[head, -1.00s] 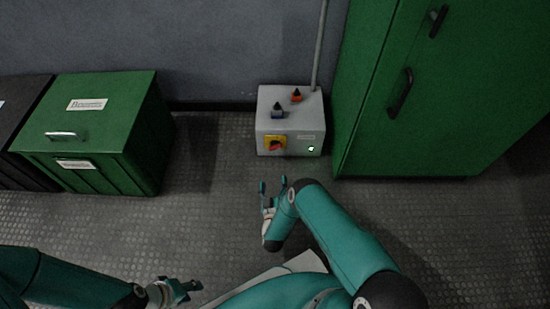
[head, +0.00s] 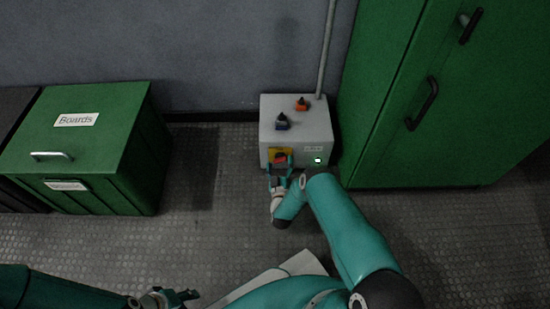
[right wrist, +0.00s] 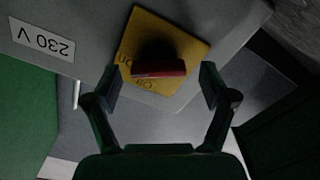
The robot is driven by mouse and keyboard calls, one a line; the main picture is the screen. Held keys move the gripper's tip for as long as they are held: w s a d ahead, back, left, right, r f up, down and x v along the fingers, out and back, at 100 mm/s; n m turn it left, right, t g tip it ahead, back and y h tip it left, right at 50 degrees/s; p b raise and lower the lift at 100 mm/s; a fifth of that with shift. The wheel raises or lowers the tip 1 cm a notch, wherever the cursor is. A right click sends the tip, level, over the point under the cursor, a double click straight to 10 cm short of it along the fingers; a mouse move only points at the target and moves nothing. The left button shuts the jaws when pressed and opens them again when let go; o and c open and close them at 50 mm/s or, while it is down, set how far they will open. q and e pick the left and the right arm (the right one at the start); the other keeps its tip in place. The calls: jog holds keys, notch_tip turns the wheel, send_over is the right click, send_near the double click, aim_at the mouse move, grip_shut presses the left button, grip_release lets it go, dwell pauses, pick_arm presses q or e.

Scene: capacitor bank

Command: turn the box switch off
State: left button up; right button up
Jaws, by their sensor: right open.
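The box (head: 296,128) is light grey and stands on the floor against the wall. Its switch (head: 280,158) is a red knob on a yellow plate on the front face. In the right wrist view the red knob (right wrist: 158,68) sits on the yellow plate (right wrist: 190,48), whose lettering is only partly readable. A lit green lamp (head: 318,160) is on the same face. My right gripper (head: 280,164) is open in front of the switch. In the right wrist view its fingers (right wrist: 160,85) are on either side of the knob, apart from it. My left gripper (head: 176,298) is low in the head view.
Two small items, one blue-black (head: 282,122) and one orange (head: 301,104), are on top of the box. A green cabinet (head: 420,150) stands close on the right. A green "Boards" bin (head: 90,150) stands left, with free floor between. A conduit (head: 326,50) rises behind the box.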

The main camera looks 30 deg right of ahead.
pick_arm(q)
jog(key=shift+w+f, duration=0.15)
jog(key=shift+w, duration=0.2)
pick_arm(e)
jog(key=shift+w+d, duration=0.45)
jog(key=shift+w, duration=0.15)
jog(key=c, duration=1.2)
jog(key=shift+o, duration=0.2)
jog(key=shift+a, duration=0.1)
jog(key=n, duration=0.6)
jog(key=shift+a+f, duration=0.1)
jog(key=shift+f, duration=0.05)
jog(key=n, duration=0.6)
jog(key=shift+a+f, duration=0.1)
